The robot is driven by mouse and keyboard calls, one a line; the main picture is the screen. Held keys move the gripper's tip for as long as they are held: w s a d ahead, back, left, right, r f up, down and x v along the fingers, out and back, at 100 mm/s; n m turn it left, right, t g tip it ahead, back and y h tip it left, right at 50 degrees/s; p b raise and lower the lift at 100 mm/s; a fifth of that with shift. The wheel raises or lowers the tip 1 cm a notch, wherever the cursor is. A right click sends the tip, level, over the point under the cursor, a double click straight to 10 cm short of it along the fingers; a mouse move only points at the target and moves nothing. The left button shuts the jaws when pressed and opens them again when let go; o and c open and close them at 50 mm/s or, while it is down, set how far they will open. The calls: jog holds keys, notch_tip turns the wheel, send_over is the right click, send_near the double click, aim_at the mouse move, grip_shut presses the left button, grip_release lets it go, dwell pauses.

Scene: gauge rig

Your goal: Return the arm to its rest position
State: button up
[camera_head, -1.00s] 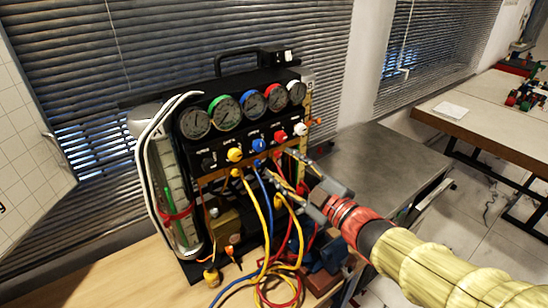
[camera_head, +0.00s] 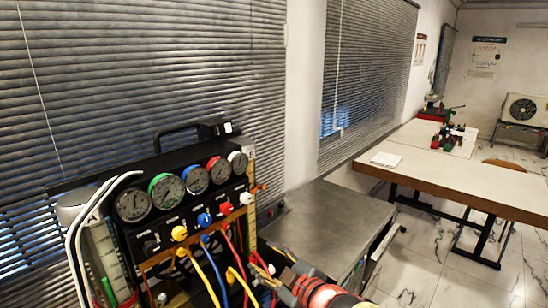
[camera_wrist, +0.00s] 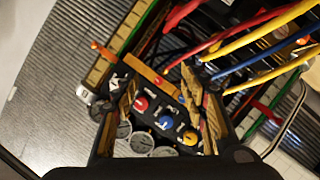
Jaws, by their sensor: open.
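My gripper (camera_head: 266,268) is at the bottom of the head view, in front of the lower right of the gauge rig (camera_head: 205,203), and partly cut off by the frame edge. In the wrist view, my gripper (camera_wrist: 165,92) has its two fingers apart at left and right. Red, blue and yellow knobs show between and beyond them. I see nothing held between the fingers. The rig has a row of round gauges (camera_head: 195,179) above coloured knobs. My red wrist part shows at the bottom; most of the arm is out of view.
Yellow, blue and red hoses (camera_head: 208,265) hang from the rig close to my gripper; hoses (camera_wrist: 250,45) also cross the wrist view. A grey metal bench (camera_head: 325,225) stands right of the rig. A long table (camera_head: 470,175) is farther right, with open floor (camera_head: 425,270) between.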

jog(key=s+d+f+m+g+h, duration=0.2)
jog(key=s+d+f+m+h, duration=0.25)
jog(key=d, duration=0.45)
jog(key=s+d+f+m+g+h, duration=0.25)
jog(key=s+d+m+h, duration=0.2)
jog(key=d, duration=0.35)
jog(key=s+d+r+m+g, duration=0.1)
jog(key=s+d+r+m, duration=0.1)
jog(key=s, duration=0.6)
jog(key=s+d+r+m+g, duration=0.1)
jog(key=s+d+r+m, duration=0.1)
jog(key=s, duration=0.7)
jog(key=shift+d+m+y, duration=0.3)
jog(key=shift+m, duration=0.6)
